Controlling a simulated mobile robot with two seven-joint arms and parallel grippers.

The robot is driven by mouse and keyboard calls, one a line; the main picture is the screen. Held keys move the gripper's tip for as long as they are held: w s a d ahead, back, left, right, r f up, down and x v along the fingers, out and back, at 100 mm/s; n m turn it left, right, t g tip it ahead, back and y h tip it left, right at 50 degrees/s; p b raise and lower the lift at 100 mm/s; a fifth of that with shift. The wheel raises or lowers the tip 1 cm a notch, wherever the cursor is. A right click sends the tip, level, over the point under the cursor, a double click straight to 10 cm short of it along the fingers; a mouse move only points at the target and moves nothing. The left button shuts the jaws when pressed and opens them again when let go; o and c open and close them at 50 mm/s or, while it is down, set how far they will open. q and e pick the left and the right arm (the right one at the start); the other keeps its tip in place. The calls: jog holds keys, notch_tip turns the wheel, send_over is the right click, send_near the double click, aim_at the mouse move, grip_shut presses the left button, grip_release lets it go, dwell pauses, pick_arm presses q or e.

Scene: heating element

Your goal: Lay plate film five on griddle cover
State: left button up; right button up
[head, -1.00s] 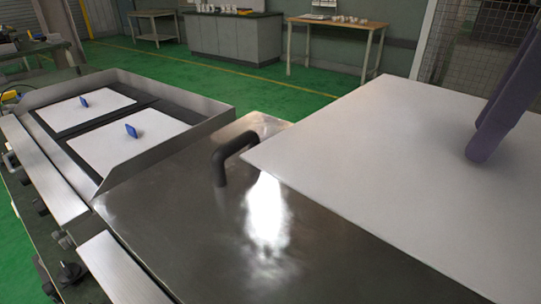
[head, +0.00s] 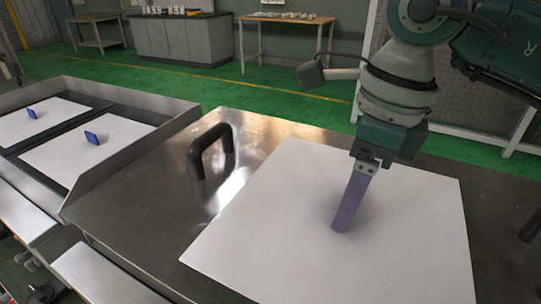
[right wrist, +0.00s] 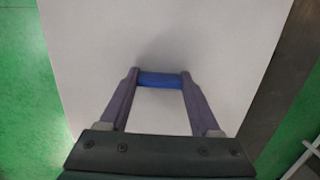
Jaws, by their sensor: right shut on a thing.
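The plate film (head: 260,225) is a large white sheet with a blue grip tab (right wrist: 160,79). My right gripper (head: 341,228) points down at its middle. In the right wrist view, my right gripper (right wrist: 158,76) has its two purple fingers shut on the tab. The griddle cover (head: 120,200) is a grey metal top with a black handle (head: 213,148). The film lies flat over the cover's right part, beside the handle; I cannot tell whether it touches the cover. My left gripper is out of view.
At the left is a griddle with raised metal walls (head: 150,97). Two white sheets with blue tabs lie in it, a nearer one (head: 75,155) and a farther one (head: 45,112). A wire fence (head: 470,115) stands behind my right arm. Tables stand far back.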

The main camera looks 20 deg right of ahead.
jog(key=shift+f, duration=2.4)
jog(key=shift+f+b, duration=0.2)
jog(key=shift+b, duration=0.2)
jog(key=o, duration=1.4)
jog(key=shift+r, duration=0.1)
